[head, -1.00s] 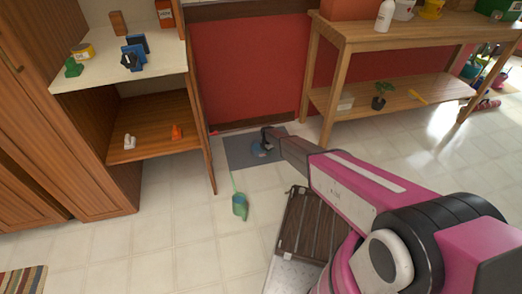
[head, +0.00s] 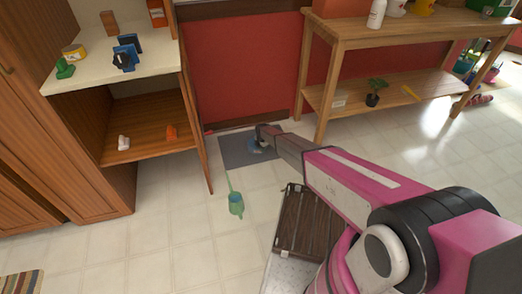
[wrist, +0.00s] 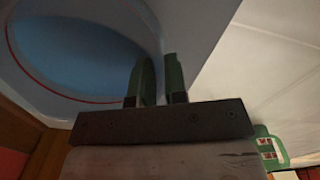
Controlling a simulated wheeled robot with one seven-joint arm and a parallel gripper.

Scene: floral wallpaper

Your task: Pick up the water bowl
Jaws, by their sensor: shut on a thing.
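The water bowl (head: 255,146) is a small blue shape at the grey mat (head: 232,155) on the floor, partly hidden by my gripper (head: 264,141). In the wrist view the bowl (wrist: 75,45) fills the upper left, with a blue inside and a thin red line around it. My gripper's green fingers (wrist: 160,80) stand on either side of its rim, shut on it. I cannot tell whether the bowl touches the mat or is slightly above it.
A wooden cabinet (head: 150,128) with an open door stands left of the mat. A green dustpan (head: 236,204) lies on the floor in front. A wooden table (head: 340,44) stands to the right. A brown slatted thing (head: 305,225) is near my arm.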

